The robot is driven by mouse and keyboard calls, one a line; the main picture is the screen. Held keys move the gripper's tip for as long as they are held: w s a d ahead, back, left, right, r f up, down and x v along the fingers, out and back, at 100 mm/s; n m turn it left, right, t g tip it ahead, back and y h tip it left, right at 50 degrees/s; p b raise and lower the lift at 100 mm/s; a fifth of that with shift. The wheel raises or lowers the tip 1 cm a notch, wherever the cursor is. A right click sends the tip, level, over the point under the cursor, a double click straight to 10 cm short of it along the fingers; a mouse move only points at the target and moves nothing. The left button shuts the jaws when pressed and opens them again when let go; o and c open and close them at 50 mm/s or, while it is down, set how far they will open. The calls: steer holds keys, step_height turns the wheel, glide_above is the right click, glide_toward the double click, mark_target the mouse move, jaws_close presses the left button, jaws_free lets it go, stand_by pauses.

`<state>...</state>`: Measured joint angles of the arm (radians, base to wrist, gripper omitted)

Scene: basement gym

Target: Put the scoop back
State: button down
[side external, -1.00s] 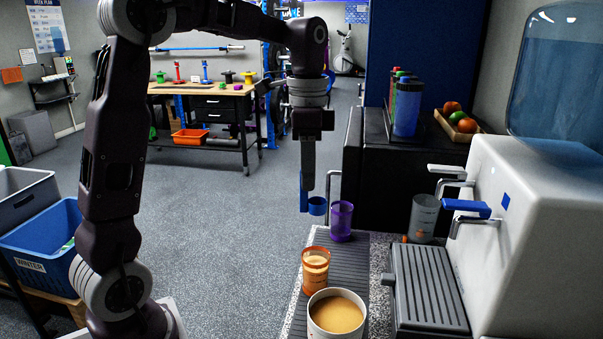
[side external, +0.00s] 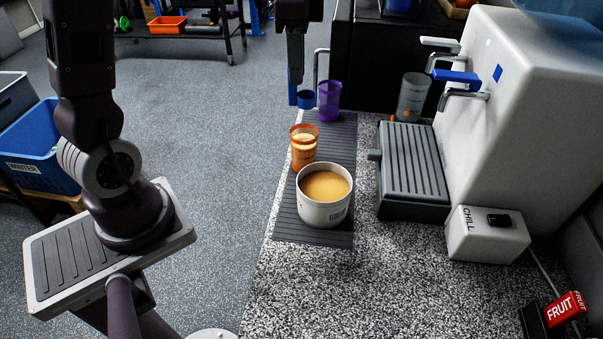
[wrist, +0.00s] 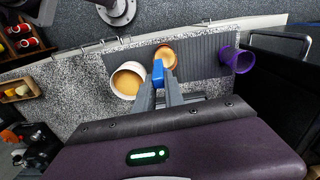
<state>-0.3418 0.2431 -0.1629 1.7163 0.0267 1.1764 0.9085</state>
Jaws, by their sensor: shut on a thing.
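The blue scoop (side external: 306,99) hangs from my gripper (side external: 294,82), which is shut on its handle. In the wrist view the scoop (wrist: 158,72) shows as a blue piece between my fingertips (wrist: 160,88). A white tub (side external: 324,209) filled with tan powder stands on the dark ribbed mat (side external: 315,238), nearest the side camera. It also shows in the wrist view (wrist: 117,88), left of the scoop. In the side view the scoop is beyond the tub and the orange cup, just left of the purple cup. Its height above the counter is hard to tell.
An orange translucent cup (side external: 303,150) stands behind the tub, and a purple cup (side external: 329,98) at the mat's far end. A white dispenser (side external: 520,120) with a drip tray (side external: 412,165) and a grey cup (side external: 412,97) stand right. The speckled counter (side external: 330,290) is clear in front.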

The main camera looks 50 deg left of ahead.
steer(key=s+d+f+m, duration=0.4)
steer(key=s+d+m, duration=0.1)
steer(key=d+m, duration=0.35)
steer(key=s+d+f+m, duration=0.4)
steer(key=s+d+m, duration=0.25)
steer(key=m, duration=0.35)
steer(key=f, duration=0.9)
steer(key=shift+w+d, duration=0.25)
steer(key=shift+d, duration=0.1)
steer(key=shift+f, duration=0.1)
steer(key=shift+f, duration=0.1)
steer(key=c, duration=1.4)
jaws_free()
steer(key=shift+c, duration=0.2)
